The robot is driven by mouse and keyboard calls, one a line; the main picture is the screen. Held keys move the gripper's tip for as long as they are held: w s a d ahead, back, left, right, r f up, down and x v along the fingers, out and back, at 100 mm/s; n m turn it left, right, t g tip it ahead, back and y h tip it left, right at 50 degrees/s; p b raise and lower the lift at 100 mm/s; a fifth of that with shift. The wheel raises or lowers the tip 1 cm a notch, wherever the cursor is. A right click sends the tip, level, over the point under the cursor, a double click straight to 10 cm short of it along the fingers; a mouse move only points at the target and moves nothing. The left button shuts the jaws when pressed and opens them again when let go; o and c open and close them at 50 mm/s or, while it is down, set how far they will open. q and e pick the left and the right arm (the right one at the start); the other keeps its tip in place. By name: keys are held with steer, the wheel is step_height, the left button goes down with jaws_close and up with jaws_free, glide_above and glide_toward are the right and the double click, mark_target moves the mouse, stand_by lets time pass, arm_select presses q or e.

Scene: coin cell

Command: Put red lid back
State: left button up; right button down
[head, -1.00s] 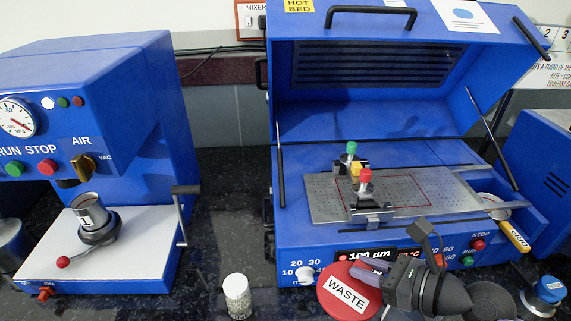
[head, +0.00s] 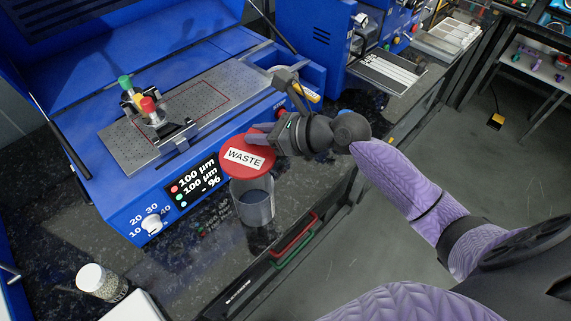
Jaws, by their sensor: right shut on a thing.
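The red lid (head: 231,163), round with a white WASTE label, is held tilted by my right gripper (head: 262,140), which is shut on its edge. A grey, open-topped waste can (head: 256,204) stands on the dark bench just below the lid. The lid covers part of the can's mouth from this view. I cannot tell whether the lid touches the rim. My left gripper is not in view.
The blue hot bed machine (head: 110,205) with its perforated plate (head: 205,85) stands behind and left of the can. A small jar of beads (head: 101,283) is at the lower left. The bench's front edge, with red and green handles (head: 293,236), is close to the can.

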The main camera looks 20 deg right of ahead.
step_height(320, 180, down, 10)
steer(key=b, duration=0.5)
steer(key=shift+a+r, duration=0.2)
steer(key=c, duration=0.6)
jaws_free()
steer(key=shift+s+r, duration=0.1)
steer(key=shift+r, duration=0.05)
